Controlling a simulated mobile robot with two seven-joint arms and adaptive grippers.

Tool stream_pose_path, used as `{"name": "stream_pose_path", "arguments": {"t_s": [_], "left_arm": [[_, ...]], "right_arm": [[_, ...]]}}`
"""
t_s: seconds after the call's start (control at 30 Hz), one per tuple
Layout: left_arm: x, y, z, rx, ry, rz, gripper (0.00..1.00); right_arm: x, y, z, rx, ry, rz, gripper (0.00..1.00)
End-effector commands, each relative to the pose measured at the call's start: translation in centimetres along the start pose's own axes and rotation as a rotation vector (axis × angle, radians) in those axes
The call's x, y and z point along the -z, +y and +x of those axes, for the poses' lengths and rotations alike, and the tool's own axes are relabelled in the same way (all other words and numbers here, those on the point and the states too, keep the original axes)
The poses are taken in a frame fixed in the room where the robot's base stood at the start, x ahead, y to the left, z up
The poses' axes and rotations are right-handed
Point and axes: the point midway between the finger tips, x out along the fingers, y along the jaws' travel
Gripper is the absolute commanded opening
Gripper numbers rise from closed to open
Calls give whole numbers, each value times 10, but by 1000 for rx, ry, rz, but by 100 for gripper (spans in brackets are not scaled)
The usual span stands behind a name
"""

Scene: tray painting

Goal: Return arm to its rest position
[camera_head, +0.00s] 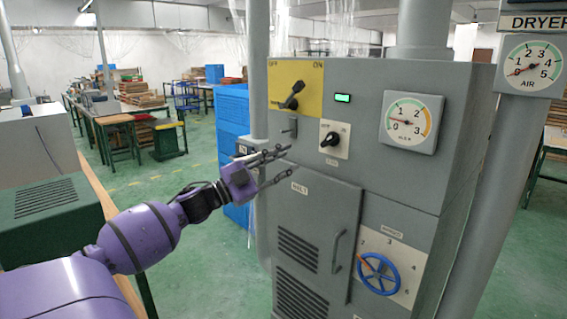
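My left arm (140,236), purple, reaches in from the lower left. My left gripper (279,165) is open, its dark fingers spread apart and empty. It is in front of the left side of the grey machine cabinet (450,160), just below a small latch or lever (289,128). Whether a fingertip touches the cabinet I cannot tell. My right arm and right gripper are not in view.
The cabinet front carries a yellow OFF/ON panel with a lever (292,95), a lit green lamp (342,98), a black knob (330,140), a gauge (409,121), a door handle (337,250) and a blue handwheel (379,274). A table edge (105,200) lies left.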

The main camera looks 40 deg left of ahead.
Motion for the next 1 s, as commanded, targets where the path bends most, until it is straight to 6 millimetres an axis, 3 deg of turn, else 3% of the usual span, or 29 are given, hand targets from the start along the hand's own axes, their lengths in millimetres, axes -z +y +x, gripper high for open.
{"name": "stream_pose_path", "arguments": {"t_s": [0.43,0.57,0.67,0.8,1.0], "left_arm": [[-1,0,0,1,-3,8,31],[-19,-2,1,30,-88,69,31],[-60,41,-17,40,-218,45,31],[-111,122,-64,20,-396,-34,31],[-148,248,-144,-38,-621,-177,31]], "right_arm": [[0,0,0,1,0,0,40],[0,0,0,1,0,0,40],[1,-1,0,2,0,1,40],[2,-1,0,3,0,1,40],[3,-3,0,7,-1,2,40]]}}
